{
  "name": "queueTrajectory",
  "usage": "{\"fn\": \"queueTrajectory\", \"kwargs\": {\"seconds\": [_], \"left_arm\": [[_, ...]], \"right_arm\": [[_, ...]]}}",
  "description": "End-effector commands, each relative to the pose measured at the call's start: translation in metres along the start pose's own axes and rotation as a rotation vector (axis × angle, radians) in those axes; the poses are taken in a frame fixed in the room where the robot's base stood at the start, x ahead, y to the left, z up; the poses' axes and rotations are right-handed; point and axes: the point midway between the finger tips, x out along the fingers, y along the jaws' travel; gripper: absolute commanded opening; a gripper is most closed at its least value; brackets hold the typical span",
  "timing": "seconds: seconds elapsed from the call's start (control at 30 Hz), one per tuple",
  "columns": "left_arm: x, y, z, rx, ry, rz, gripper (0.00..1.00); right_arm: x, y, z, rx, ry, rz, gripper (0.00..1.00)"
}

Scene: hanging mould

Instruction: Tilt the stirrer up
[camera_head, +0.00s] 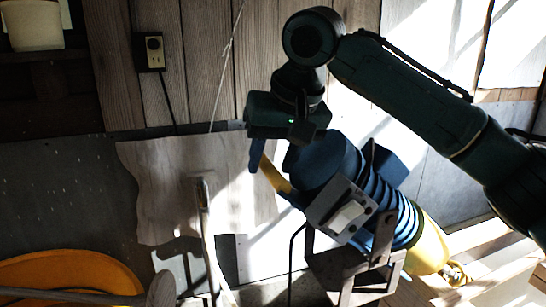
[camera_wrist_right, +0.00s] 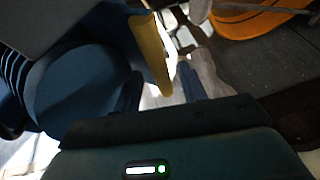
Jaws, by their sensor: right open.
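The stirrer looks like a dark blue machine with a ribbed body (camera_head: 385,195), and it lies at a slant right of centre in the head view. A yellow bar (camera_head: 274,176) sticks out at its upper left, and a yellow part (camera_head: 428,250) shows at its lower right. My right gripper (camera_head: 268,158) reaches down over the yellow bar. In the right wrist view the bar (camera_wrist_right: 152,50) shows between the spread fingers of the gripper (camera_wrist_right: 160,82). I cannot tell whether either finger touches it. My left gripper is not in view.
A dark metal bracket (camera_head: 345,262) stands below the machine. A pale board (camera_head: 160,190) is behind it to the left. An orange tub (camera_head: 75,268) lies at the lower left, with a wooden-handled tool (camera_head: 161,290) near it. An outlet (camera_head: 153,52) is on the wall.

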Motion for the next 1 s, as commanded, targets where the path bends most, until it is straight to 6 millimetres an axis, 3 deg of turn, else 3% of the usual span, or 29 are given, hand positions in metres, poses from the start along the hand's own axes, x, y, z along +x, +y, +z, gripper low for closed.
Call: {"fn": "queueTrajectory", "kwargs": {"seconds": [0.27,0.77,1.0], "left_arm": [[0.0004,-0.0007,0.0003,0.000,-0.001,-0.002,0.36],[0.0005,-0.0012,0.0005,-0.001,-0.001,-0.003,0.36],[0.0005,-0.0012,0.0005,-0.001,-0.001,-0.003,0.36]], "right_arm": [[0.0017,0.0001,0.0001,0.000,0.000,0.000,0.41],[0.0012,0.0001,0.0000,0.000,0.000,0.000,0.01],[0.0011,0.0001,0.0000,0.000,0.000,0.000,0.00]]}}
